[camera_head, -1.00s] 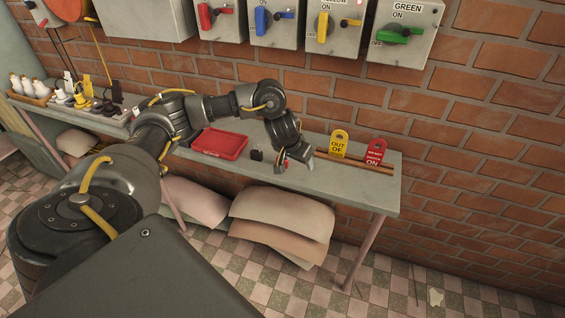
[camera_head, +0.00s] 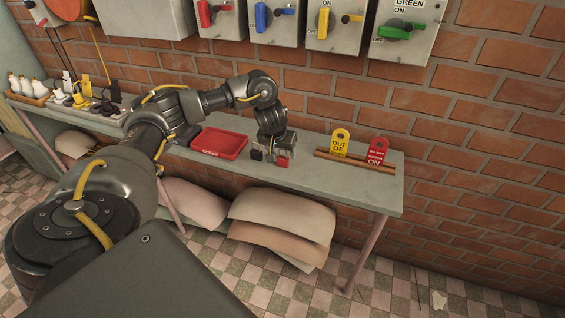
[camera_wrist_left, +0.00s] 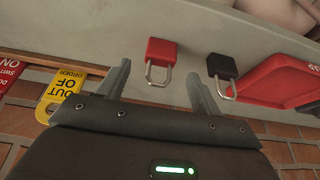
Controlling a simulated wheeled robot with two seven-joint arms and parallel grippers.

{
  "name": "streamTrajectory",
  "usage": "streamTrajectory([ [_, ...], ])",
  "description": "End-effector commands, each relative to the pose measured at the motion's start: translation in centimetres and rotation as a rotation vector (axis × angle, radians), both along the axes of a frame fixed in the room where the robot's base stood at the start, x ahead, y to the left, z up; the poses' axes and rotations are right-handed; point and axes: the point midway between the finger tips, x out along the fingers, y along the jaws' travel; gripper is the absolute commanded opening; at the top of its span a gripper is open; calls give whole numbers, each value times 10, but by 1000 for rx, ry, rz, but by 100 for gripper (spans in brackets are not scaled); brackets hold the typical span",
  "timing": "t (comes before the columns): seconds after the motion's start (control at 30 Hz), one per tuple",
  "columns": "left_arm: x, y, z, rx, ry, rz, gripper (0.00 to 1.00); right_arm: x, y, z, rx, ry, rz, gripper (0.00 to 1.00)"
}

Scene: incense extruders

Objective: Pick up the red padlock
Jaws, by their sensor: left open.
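The red padlock (camera_wrist_left: 161,53) lies on the grey shelf, its metal shackle (camera_wrist_left: 158,76) pointing toward my gripper in the left wrist view. In the head view the red padlock (camera_head: 282,162) shows just below my left gripper (camera_head: 274,150). In the left wrist view my left gripper (camera_wrist_left: 162,85) is open, with the padlock ahead of and between its two fingers. A gap shows around the padlock, and nothing is held. My right gripper is in neither view.
A black padlock (camera_wrist_left: 222,68) lies close beside the red one, near the left finger's side. A red tray (camera_head: 219,144) is beyond it. Yellow (camera_head: 339,142) and red (camera_head: 376,151) tags stand in a wooden rack (camera_head: 355,165) to the right. The brick wall rises behind the shelf.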

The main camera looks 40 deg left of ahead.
Motion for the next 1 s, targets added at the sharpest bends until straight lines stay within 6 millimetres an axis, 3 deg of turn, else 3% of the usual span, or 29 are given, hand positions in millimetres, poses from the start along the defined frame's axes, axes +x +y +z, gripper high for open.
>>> streamTrajectory([
  [0.33, 12, 4, -43, 0, 3, 2, 65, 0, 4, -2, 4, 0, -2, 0],
  [0.67, 15, 5, -49, 1, 1, 0, 65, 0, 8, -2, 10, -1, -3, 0],
  [1.0, 15, 5, -49, 0, 1, 1, 22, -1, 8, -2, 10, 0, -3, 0],
])
